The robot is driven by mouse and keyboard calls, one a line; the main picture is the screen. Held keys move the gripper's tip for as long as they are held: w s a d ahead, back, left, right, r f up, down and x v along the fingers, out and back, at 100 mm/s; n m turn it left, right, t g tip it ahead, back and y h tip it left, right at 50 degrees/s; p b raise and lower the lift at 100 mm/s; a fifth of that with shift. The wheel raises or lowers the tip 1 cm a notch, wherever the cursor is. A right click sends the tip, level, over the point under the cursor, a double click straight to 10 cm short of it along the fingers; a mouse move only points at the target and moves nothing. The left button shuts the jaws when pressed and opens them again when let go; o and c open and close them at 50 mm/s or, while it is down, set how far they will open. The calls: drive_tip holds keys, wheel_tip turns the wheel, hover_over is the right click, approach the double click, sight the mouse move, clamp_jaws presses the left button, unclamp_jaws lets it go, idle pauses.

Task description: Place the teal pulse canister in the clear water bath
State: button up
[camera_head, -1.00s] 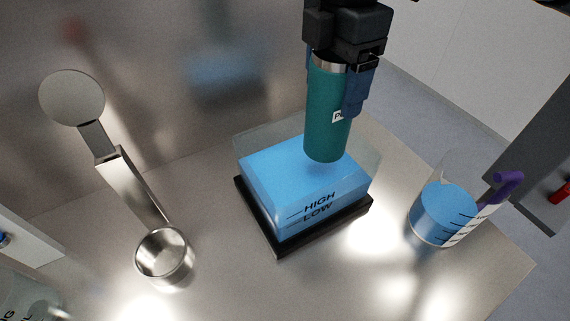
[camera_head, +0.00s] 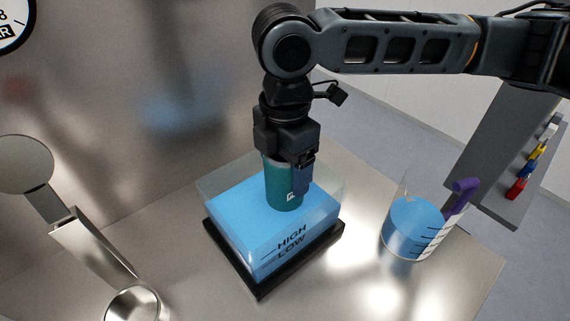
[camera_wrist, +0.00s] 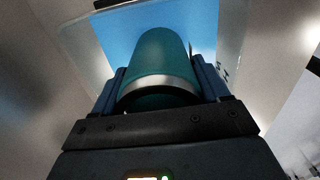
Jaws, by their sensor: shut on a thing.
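The teal canister (camera_head: 281,187) is upright in my gripper (camera_head: 290,172), with its lower end at the blue water inside the clear bath. How deep it reaches is hard to tell. My gripper is shut on its upper part. The clear water bath (camera_head: 325,222) is a box of blue water on a black base, marked HIGH and LOW on its front. In the wrist view the canister (camera_wrist: 160,60) lies between my two fingers (camera_wrist: 162,95), with the blue water beyond it.
A beaker of blue water (camera_head: 412,228) with a purple handle stands right of the bath. A steel cup (camera_head: 133,303) and a metal arm with a round plate (camera_head: 26,164) are at the left. A grey shelf with coloured items (camera_head: 515,160) is at the far right.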

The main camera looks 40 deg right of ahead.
drive_tip(key=shift+f, duration=0.15)
drive_tip(key=o, duration=1.5)
wheel_tip(320, 180, up, 12)
drive_tip(key=shift+r+b, duration=0.2)
drive_tip(key=shift+b, duration=0.25)
